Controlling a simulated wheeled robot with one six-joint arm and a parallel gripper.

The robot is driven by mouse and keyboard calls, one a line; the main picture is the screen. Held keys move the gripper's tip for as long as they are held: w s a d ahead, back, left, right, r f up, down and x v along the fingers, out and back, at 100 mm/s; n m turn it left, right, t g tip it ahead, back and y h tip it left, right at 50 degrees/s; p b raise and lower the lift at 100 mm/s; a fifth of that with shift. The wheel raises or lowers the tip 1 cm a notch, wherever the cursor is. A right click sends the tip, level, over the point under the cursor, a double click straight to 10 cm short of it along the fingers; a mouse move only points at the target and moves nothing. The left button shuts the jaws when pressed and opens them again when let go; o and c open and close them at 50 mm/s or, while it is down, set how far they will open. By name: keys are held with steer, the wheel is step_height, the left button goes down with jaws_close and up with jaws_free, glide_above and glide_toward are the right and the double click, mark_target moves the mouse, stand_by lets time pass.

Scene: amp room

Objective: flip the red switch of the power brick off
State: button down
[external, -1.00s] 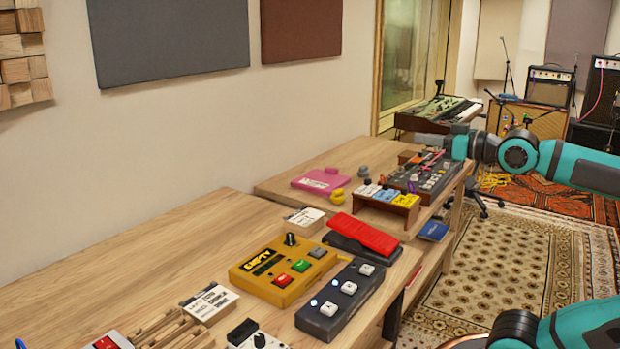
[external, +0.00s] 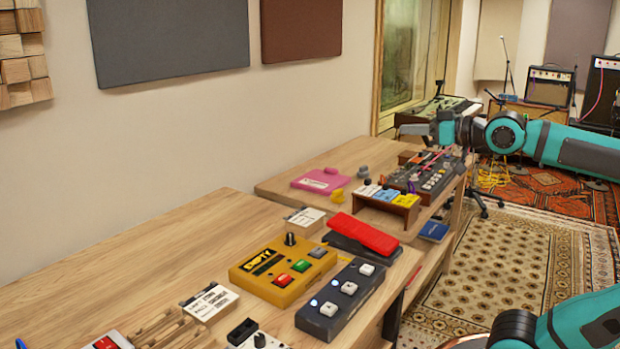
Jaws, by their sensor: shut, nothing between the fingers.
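A red switch (external: 106,343) sits on a pale box at the lower left, cut off by the bottom edge of the external view. It may be the power brick, but I cannot tell, nor can I read its switch position. My gripper (external: 418,130) is far from it, above the far end of the back table and in front of the keyboard. It is shut and empty, and its fingers are small and hard to make out. My arm reaches in from the right.
A yellow pedal (external: 282,268) with red and green buttons, a dark three-switch pedal (external: 341,298) and a red-topped pedal (external: 362,236) stand on the near table (external: 130,262). A mixer (external: 432,177) and a pink box (external: 320,181) are on the back table. The wall side of the near table is clear.

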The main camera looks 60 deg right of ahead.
steer(key=w+a+r+g+y, duration=0.1)
steer(key=w+a+r+g, duration=0.15)
steer(key=w+a, duration=0.7)
steer(key=w+a+r+g+y, duration=0.1)
steer(key=w+a+g, duration=0.3)
steer(key=w+a, duration=0.5)
steer(key=w+a+r+g+y, duration=0.15)
steer(key=w+a+g, duration=0.25)
steer(key=w+a, duration=0.5)
steer(key=g+h, duration=0.4)
steer(key=g, duration=0.4)
glide_above(107, 347)
steer(key=w, duration=0.2)
step_height(107, 347, down, 16)
steer(key=shift+r, duration=0.2)
steer(key=shift+t, duration=0.25)
steer(key=f, duration=0.4)
steer(key=s+f, duration=0.1)
steer(key=f, duration=0.9)
steer(key=shift+s, duration=0.35)
